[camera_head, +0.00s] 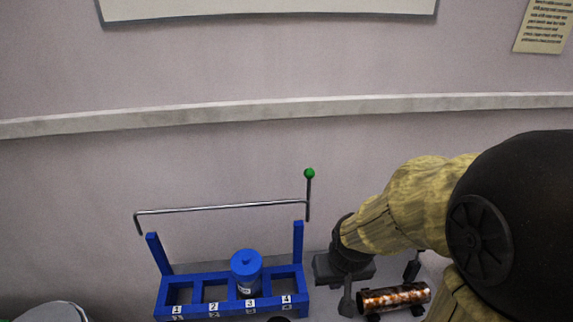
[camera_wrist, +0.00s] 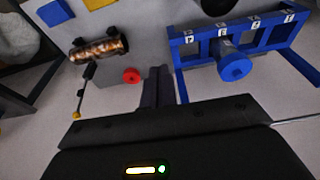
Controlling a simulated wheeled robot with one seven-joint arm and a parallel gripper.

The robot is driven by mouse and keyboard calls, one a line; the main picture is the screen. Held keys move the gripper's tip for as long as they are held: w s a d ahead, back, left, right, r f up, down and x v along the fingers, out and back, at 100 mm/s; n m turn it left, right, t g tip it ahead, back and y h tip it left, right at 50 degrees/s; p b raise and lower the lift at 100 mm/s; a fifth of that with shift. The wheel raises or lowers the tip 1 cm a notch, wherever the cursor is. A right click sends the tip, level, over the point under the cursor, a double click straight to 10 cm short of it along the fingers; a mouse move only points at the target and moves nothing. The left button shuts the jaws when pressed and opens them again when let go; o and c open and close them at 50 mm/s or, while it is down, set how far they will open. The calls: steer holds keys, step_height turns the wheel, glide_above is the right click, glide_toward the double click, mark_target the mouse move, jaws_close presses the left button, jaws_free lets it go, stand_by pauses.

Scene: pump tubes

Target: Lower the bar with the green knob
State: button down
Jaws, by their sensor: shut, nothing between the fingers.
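The thin metal bar (camera_head: 220,207) is raised above the blue rack (camera_head: 178,276), level with the tops of its posts or higher. The green knob (camera_head: 309,173) tops a short dark upright rod at the bar's right end. My gripper (camera_head: 346,306) is right of the rack, lower than the knob and apart from it, pointing down. In the wrist view my gripper (camera_wrist: 157,70) is shut and empty, left of the rack (camera_wrist: 270,40). A thin grey rod at that view's right edge may be the bar; the green knob does not show there.
A lidded blue canister (camera_head: 246,274) sits in slot 3; other slots look empty. Right of the rack are a coppery cylinder (camera_head: 394,298), a red round object (camera_wrist: 131,75) and a yellow-knobbed lever (camera_wrist: 77,114). A wall stands behind. The space above the bar is clear.

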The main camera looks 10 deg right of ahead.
steer(key=shift+a, duration=0.25)
steer(key=w+r+p, duration=0.1)
steer(key=w+r, duration=0.5)
steer(key=w, duration=0.5)
steer(key=w+r+n+p, duration=0.1)
steer(key=w+r, duration=0.5)
steer(key=w, duration=0.5)
steer(key=w+a+r+n+p, duration=0.1)
steer(key=w+r+p, duration=0.1)
steer(key=w+r, duration=0.4)
steer(key=w, duration=0.5)
steer(key=shift+w+r+y, duration=0.15)
steer(key=shift+y, duration=0.25)
steer(key=shift+a, duration=0.1)
step_height(320, 180, down, 9)
steer(key=s+p, duration=0.2)
steer(key=p, duration=0.1)
